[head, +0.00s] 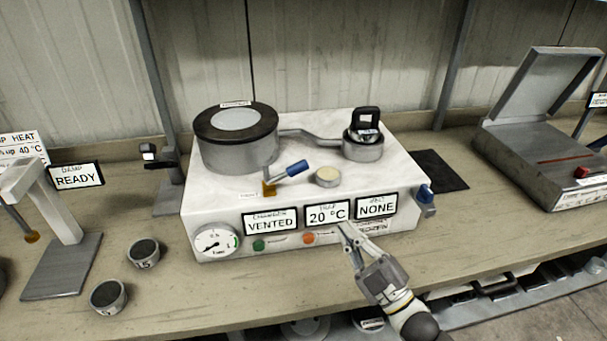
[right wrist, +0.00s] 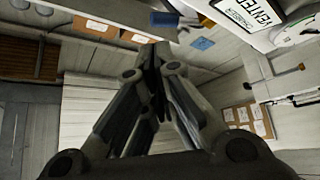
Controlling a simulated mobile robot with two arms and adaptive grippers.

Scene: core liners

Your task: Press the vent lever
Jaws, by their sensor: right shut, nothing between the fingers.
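The vent lever is a blue handle (head: 291,171) on a brass base (head: 269,187), on top of the white machine (head: 330,115). The handle slants up to the right, and a small label stands beside the base. My right gripper (head: 346,229) is shut and empty, in front of the machine's front panel, below and to the right of the lever and apart from it. My left gripper is not in view.
The machine carries a round chamber (head: 237,155), a smaller pot (head: 363,152) and a pale button (head: 327,177). Its displays read VENTED (head: 271,223), 20 °C and NONE. A second blue knob (head: 426,195) is on its right side. Two cups (head: 144,252) stand at left.

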